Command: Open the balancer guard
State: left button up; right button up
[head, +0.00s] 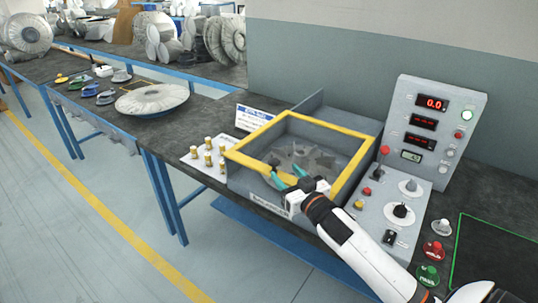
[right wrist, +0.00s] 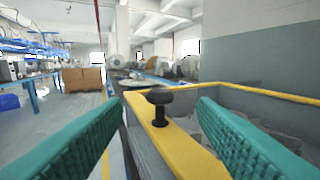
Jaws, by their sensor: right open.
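The balancer guard (head: 348,133) is a yellow frame lying flat over the grey balancer box (head: 257,190), with a grey bladed rotor (head: 305,158) visible inside. My right gripper (head: 286,172) is at the guard's front edge, its teal fingers apart and empty. In the right wrist view, a black knob (right wrist: 159,98) stands up from the yellow frame (right wrist: 185,150). It sits ahead of the gap between the open fingers, apparently touching neither. In the head view my gripper partly covers the front edge. My left gripper is not in view.
A control panel (head: 437,118) with red displays stands right of the box, with knobs and a lever before it. Red (head: 437,249) and green (head: 428,275) buttons sit near my right arm. Brass weights (head: 208,158) and a white disc (head: 152,99) lie to the left.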

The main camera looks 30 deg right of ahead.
aim_at(272, 158)
jog(key=w, duration=0.3)
jog(key=shift+w+d+r, duration=0.1)
jog(key=shift+w+r, duration=0.05)
jog(key=shift+w, duration=0.25)
jog(key=w, duration=0.4)
jog(key=shift+w+d+f+p, duration=0.15)
jog(key=shift+f+p, duration=0.05)
jog(key=shift+p, duration=0.2)
jog(key=shift+w, duration=0.75)
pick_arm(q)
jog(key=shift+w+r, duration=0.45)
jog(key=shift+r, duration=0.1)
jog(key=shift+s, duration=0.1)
pick_arm(e)
jog(key=shift+c, duration=0.2)
jog(key=c, duration=0.3)
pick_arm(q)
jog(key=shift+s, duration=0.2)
pick_arm(e)
grip_shut()
